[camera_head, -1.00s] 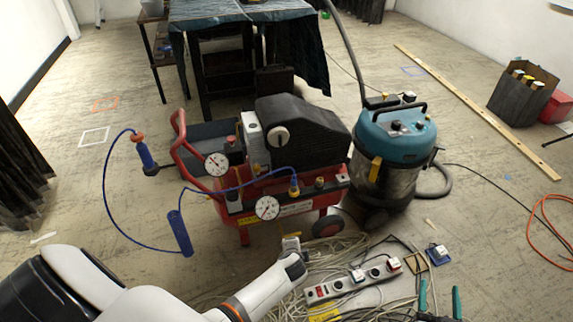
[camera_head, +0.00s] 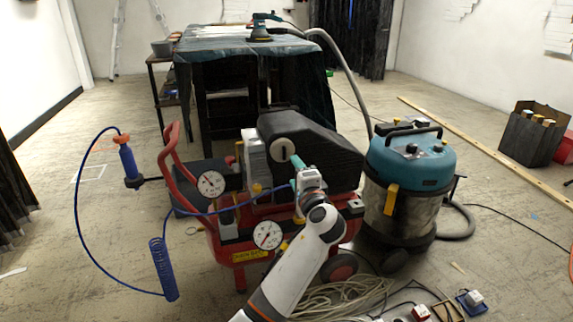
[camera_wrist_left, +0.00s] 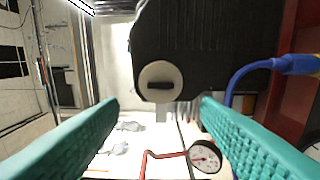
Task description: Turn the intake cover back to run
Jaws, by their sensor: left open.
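The intake cover (camera_head: 283,150) is a round pale knob with a dark slot on the end of the compressor's black housing (camera_head: 320,145). In the left wrist view the cover (camera_wrist_left: 160,82) shows its dark bar lying roughly level across the picture. My left gripper (camera_head: 297,168) is just below the cover in the head view. In the left wrist view its teal fingers (camera_wrist_left: 158,104) are spread wide and empty, with the cover lying between and beyond their tips, apart from them. My right gripper is not in view.
The red compressor (camera_head: 240,248) carries two gauges and a blue hose (camera_head: 163,265). A blue-topped vacuum (camera_head: 410,160) stands close on the right. Cables (camera_head: 345,297) lie on the floor in front. A draped table (camera_head: 240,50) is behind.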

